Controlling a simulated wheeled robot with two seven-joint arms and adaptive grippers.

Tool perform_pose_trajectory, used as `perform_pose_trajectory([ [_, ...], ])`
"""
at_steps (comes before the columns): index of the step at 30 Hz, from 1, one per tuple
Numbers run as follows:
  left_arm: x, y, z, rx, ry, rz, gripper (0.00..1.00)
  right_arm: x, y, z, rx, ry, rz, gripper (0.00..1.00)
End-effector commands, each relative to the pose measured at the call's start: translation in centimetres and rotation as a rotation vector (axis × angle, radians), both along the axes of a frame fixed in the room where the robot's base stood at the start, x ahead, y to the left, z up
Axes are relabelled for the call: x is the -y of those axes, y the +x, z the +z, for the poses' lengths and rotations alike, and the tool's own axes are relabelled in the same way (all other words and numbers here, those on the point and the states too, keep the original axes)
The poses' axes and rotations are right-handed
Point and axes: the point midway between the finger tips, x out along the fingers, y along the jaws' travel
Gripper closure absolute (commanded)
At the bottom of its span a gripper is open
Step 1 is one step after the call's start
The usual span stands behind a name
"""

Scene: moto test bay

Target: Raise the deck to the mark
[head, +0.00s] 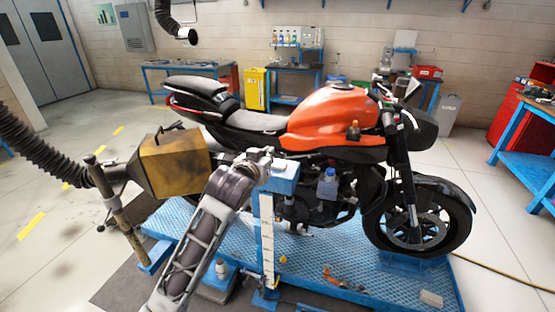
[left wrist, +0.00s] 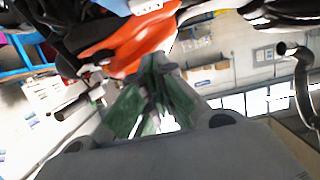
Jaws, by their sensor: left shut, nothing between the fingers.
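The deck (head: 350,255) is a blue tread-plate platform low over the floor, with an orange-tanked motorcycle (head: 335,118) standing on it. At its near edge a blue post with a white graduated scale (head: 267,235) rises to a blue box (head: 278,178). A small yellow piece (head: 282,259) is beside the scale's lower part. I cannot tell which line is the mark. My left gripper (head: 258,160) is at the top of the post, by the blue box; contact is unclear. Its green fingers (left wrist: 152,98) are shut and empty in the left wrist view. My right gripper is not in view.
A yellow-brown box (head: 174,152) with a black hose (head: 45,155) stands left of the bike. A small orange-handled item (head: 338,281) lies on the deck's near part. Blue workbenches (head: 295,72) line the back wall. A red cabinet (head: 518,105) stands right.

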Motion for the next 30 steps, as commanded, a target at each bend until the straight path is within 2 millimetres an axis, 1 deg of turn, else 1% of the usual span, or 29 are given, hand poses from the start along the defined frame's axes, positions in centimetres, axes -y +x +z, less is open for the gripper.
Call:
perform_pose_trajectory([
  [8,0.4,1.1,-0.2,0.0,0.0,0.0,1.0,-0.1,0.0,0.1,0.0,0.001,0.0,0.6],
  [30,2.3,7.0,-1.8,0.0,0.001,0.0,1.0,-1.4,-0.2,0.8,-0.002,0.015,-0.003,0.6],
])
